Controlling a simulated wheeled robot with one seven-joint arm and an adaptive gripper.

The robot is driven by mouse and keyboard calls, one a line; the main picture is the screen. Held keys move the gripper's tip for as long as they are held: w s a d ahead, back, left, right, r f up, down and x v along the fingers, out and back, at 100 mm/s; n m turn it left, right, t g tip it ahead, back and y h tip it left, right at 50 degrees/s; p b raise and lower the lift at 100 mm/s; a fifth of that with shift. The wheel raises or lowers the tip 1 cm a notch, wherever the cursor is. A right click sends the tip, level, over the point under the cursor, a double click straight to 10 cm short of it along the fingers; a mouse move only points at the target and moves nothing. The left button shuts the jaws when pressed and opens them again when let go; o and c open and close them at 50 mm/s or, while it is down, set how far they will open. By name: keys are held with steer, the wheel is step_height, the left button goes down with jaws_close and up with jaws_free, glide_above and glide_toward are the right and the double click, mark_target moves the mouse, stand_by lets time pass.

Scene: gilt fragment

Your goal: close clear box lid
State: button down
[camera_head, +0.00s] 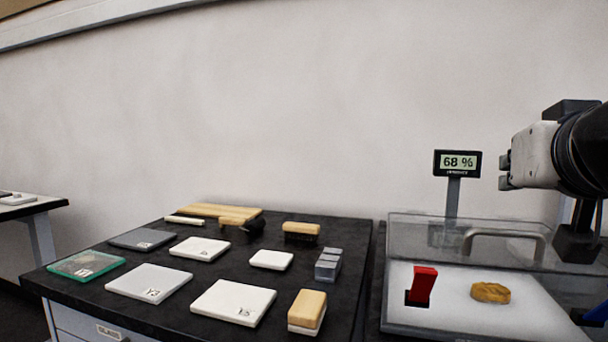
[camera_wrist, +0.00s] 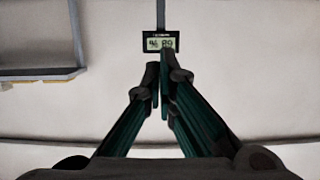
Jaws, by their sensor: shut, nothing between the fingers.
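The clear box (camera_head: 393,290) stands at the right in the head view, with a white floor. A clear panel (camera_head: 425,228) with a grey arched handle (camera_head: 505,234) shows toward its back and top. I cannot tell the lid's exact angle. Inside the box are a red upright piece (camera_head: 421,286) and a gilt fragment (camera_head: 490,292). My gripper (camera_head: 505,170) is above the box, apart from it, pointing left. In the wrist view my gripper (camera_wrist: 160,76) has its fingers together and empty. The box does not show clearly in the wrist view.
A display reading 68 % (camera_head: 457,163) stands on a post behind the box, left of my gripper. It appears upside down in the wrist view (camera_wrist: 160,42). A dark table (camera_head: 130,255) to the left holds white tiles, brushes and blocks. The wall behind is bare.

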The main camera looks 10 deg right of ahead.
mark_target(508, 231)
steer(key=shift+s+a+f+b, duration=0.15)
steer(key=shift+s+f+b, duration=0.25)
steer(key=shift+f+b, duration=0.8)
steer(key=shift+s+a+f+b, duration=0.2)
steer(key=shift+s+f+b, duration=0.25)
steer(key=shift+f+b, duration=0.7)
steer(key=shift+s+a+f+b, duration=0.15)
steer(key=shift+s+f+b, duration=0.25)
steer(key=shift+f+b, duration=0.8)
steer(key=shift+r, duration=0.1)
